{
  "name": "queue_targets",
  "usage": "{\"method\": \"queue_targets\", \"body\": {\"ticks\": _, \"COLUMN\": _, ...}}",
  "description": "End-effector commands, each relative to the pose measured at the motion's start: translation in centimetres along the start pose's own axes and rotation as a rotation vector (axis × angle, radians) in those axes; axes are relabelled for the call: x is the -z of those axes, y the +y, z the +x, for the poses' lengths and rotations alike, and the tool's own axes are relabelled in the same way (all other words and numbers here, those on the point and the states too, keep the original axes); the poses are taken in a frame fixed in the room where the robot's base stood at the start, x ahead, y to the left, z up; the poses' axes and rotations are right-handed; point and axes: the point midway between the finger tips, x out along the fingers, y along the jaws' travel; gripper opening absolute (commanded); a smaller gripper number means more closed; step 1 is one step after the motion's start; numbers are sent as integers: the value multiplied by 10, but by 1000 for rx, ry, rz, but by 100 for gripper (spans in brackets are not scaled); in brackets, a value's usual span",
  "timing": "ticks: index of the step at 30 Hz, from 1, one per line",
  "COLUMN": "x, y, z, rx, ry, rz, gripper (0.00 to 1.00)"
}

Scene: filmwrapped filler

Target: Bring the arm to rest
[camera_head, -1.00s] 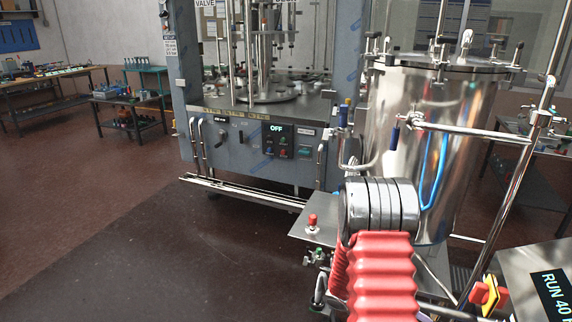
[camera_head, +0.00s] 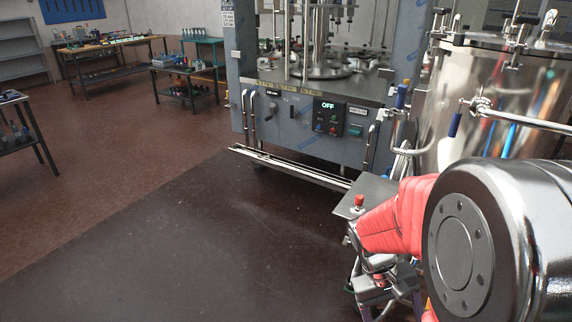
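My arm fills the lower right: a large dark metal joint (camera_head: 458,255) is close to the camera, with a ribbed red sleeve (camera_head: 400,218) reaching left from it. Below the sleeve's left end is a small cluster of metal and red parts (camera_head: 380,280). I cannot tell whether this is my gripper or fittings of the machine behind. No gripper fingers can be made out clearly, and no held object is seen.
The filling machine (camera_head: 285,125) with a lit OFF display (camera_head: 328,105) stands ahead. A steel tank (camera_head: 450,95) with pipes stands right, behind my arm. A small plate with a red button (camera_head: 359,201) is beside the sleeve. Work tables (camera_head: 110,42) stand back left.

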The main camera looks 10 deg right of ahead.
Motion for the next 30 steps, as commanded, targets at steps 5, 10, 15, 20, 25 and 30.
{"method": "queue_targets", "body": {"ticks": 5, "x": -4, "y": -23, "z": -31, "rx": 69, "ry": 115, "rz": -7, "gripper": 77}}
{"method": "queue_targets", "body": {"ticks": 10, "x": -9, "y": -43, "z": -58, "rx": 130, "ry": 221, "rz": -15, "gripper": 77}}
{"method": "queue_targets", "body": {"ticks": 15, "x": -17, "y": -61, "z": -86, "rx": 186, "ry": 328, "rz": -21, "gripper": 77}}
{"method": "queue_targets", "body": {"ticks": 20, "x": -26, "y": -76, "z": -111, "rx": 235, "ry": 424, "rz": -22, "gripper": 77}}
{"method": "queue_targets", "body": {"ticks": 25, "x": -38, "y": -90, "z": -137, "rx": 283, "ry": 523, "rz": -20, "gripper": 77}}
{"method": "queue_targets", "body": {"ticks": 30, "x": -54, "y": -100, "z": -161, "rx": 317, "ry": 618, "rz": -28, "gripper": 77}}
